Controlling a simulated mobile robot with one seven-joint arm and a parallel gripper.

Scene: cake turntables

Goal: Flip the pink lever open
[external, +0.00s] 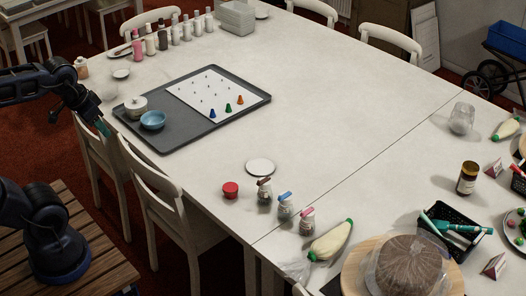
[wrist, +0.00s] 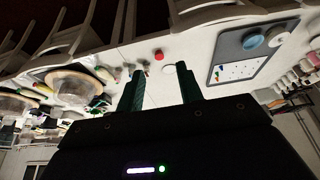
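The pink lever (external: 307,212) sits on top of a small clear bottle (external: 307,226) near the table's front edge, in the external view. The lever looks slightly tilted; how far it is raised is too small to tell. Beside it stand two similar bottles, one with a blue lever (external: 285,196) and one with a brown lever (external: 264,182). My gripper (external: 103,127) is at the far left, off the table's edge and far from the bottles. In the wrist view its two green fingers (wrist: 162,88) are apart with nothing between them. The bottles appear there only tiny, partly near the left finger.
A red cup (external: 231,190) and a white disc (external: 260,167) are near the bottles. A white-green piping bag (external: 331,241) lies just right of the pink-lever bottle. The table's middle is clear.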

